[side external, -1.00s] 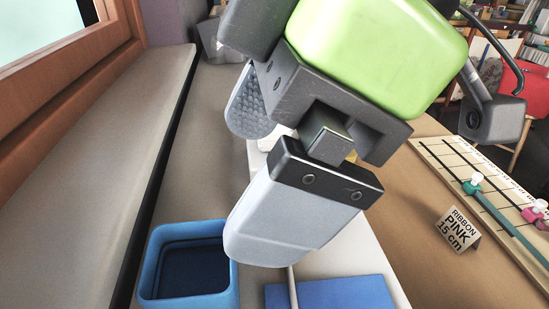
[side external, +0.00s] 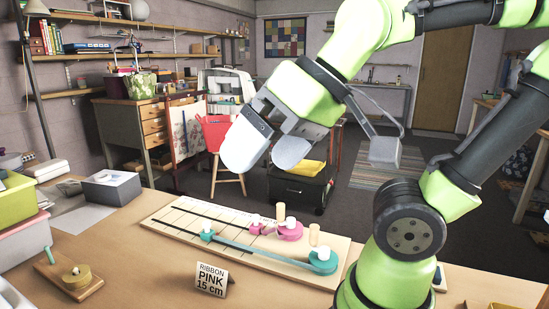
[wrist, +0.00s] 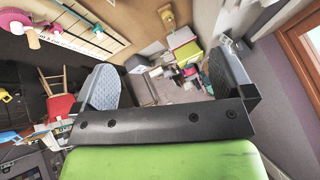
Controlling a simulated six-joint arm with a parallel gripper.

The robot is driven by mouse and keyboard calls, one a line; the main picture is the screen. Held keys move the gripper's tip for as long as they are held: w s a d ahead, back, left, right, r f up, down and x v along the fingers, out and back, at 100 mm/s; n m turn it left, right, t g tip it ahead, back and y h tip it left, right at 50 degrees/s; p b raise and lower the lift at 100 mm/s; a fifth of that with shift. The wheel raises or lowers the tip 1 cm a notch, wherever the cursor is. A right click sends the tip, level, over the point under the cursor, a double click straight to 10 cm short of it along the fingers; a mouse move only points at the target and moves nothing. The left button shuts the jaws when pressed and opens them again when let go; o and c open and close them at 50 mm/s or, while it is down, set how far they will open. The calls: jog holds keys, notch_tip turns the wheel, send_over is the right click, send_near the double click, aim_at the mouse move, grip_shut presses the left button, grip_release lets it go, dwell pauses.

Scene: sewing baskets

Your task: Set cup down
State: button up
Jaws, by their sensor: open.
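My gripper (side external: 268,152) is open, with two pale grey fingers apart and no object visible between them. In the side view it hangs in the air, appearing above and behind the ribbon board. In the wrist view my gripper (wrist: 165,82) shows its fingers spread wide, with only the distant table and its clutter seen through the gap. I cannot make out a cup in either view.
A wooden board (side external: 180,216) with pink and teal ribbon spools lies on the table (side external: 140,275). A sign (side external: 212,281) reading "RIBBON PINK 15 cm" stands before it. A grey box (side external: 112,188), green bin (side external: 15,195) and wooden spool holder (side external: 70,277) are left.

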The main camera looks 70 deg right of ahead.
jog(key=shift+s+d+f+m+h, duration=0.3)
jog(key=shift+s+d+f+m, duration=0.45)
jog(key=shift+m, duration=0.25)
jog(key=shift+r, duration=0.1)
jog(key=shift+a, duration=0.1)
